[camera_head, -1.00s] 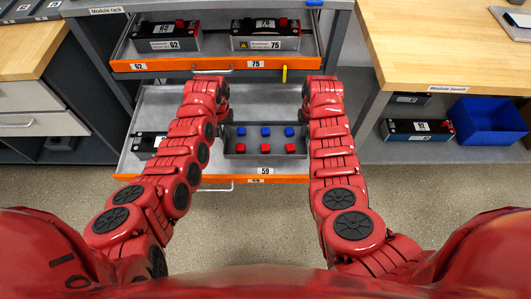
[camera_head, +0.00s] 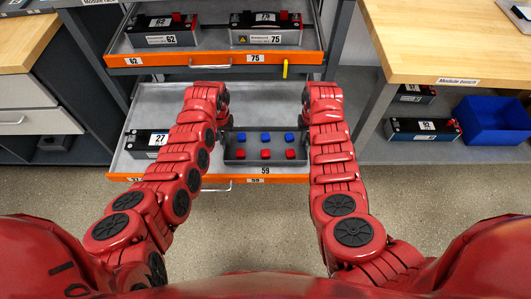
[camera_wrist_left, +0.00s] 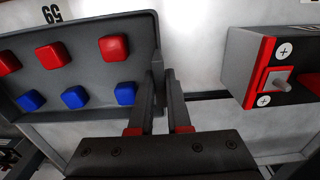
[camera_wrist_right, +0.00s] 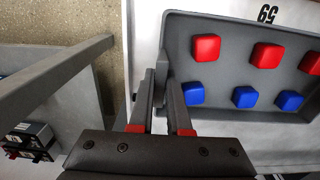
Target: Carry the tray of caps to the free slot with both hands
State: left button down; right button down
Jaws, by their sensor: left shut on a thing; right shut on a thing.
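The tray of caps (camera_head: 265,146) is a shallow dark grey tray with a row of blue caps and a row of red caps. It is over the right part of the open lower drawer (camera_head: 192,98), just behind the label 59; I cannot tell whether it touches the drawer floor. My left gripper (camera_wrist_left: 163,72) is shut on the tray's left end, and my right gripper (camera_wrist_right: 161,80) is shut on its right end. The tray looks about level. In the head view my forearms partly hide both fingertips.
Battery module 27 (camera_head: 148,143) sits in the lower drawer left of my left arm. The upper drawer (camera_head: 218,59) above holds modules 62 and 75. The wooden module bench (camera_head: 450,40) stands at the right, with a blue bin (camera_head: 495,121) on its shelf.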

pick_arm(q)
jog(key=c, duration=0.9)
grip_release()
jog(key=shift+f, duration=0.15)
pick_arm(e)
jog(key=c, duration=0.9)
grip_release()
jog(key=shift+f, duration=0.15)
pick_arm(q)
jog(key=shift+o, duration=0.2)
pick_arm(e)
jog(key=shift+o, duration=0.2)
pick_arm(q)
notch_tip(320, 180, up, 12)
pick_arm(e)
notch_tip(320, 180, up, 12)
